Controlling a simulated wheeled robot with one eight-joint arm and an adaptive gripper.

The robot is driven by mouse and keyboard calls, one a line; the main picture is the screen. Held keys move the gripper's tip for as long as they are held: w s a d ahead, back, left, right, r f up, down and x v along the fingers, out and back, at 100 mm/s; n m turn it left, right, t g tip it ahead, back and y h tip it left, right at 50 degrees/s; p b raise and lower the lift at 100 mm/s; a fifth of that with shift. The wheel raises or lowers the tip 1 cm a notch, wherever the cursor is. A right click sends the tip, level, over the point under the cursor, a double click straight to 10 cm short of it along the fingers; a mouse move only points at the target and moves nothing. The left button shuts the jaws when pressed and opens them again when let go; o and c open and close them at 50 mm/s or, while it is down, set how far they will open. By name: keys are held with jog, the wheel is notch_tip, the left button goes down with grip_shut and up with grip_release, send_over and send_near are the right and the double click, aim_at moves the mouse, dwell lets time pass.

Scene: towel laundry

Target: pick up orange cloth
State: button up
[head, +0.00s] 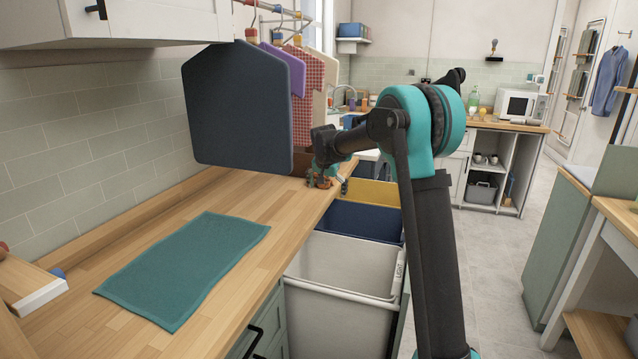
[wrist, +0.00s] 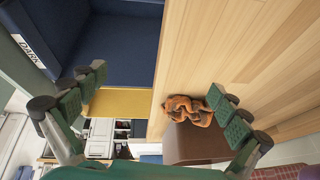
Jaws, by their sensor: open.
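The orange cloth (wrist: 188,106) lies crumpled on the wooden counter, close to its edge. In the head view only a small part of the cloth (head: 319,182) shows, at my gripper. My gripper (wrist: 157,82) is open and empty, with its fingers spread wide. It also shows in the head view (head: 327,183), over the counter's far front edge. The right finger in the wrist view overlaps the cloth's right side; I cannot tell whether they touch. The left finger appears over the bins, beyond the counter edge.
A brown block-like object (wrist: 195,146) stands beside the cloth. Blue (head: 358,222), yellow (head: 370,192) and light grey (head: 338,262) bins sit below the counter's edge. A teal towel (head: 185,268) lies flat on the counter. Garments, including a dark one (head: 238,108), hang above it.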

jog(key=shift+m, duration=0.4)
jog(key=w+a, duration=0.2)
jog(key=a, duration=0.1)
jog(key=w+a+f, duration=0.1)
jog(key=w+a, duration=0.1)
jog(key=w, duration=0.3)
jog(key=w+d, duration=0.1)
jog(key=w, duration=0.7)
jog(key=shift+w+d, duration=0.2)
jog(key=shift+d, duration=0.15)
jog(key=shift+w+d, duration=0.1)
jog(key=shift+w, duration=0.2)
jog(key=shift+w+f, duration=0.15)
jog(key=shift+f, duration=0.35)
jog(key=c, duration=0.8)
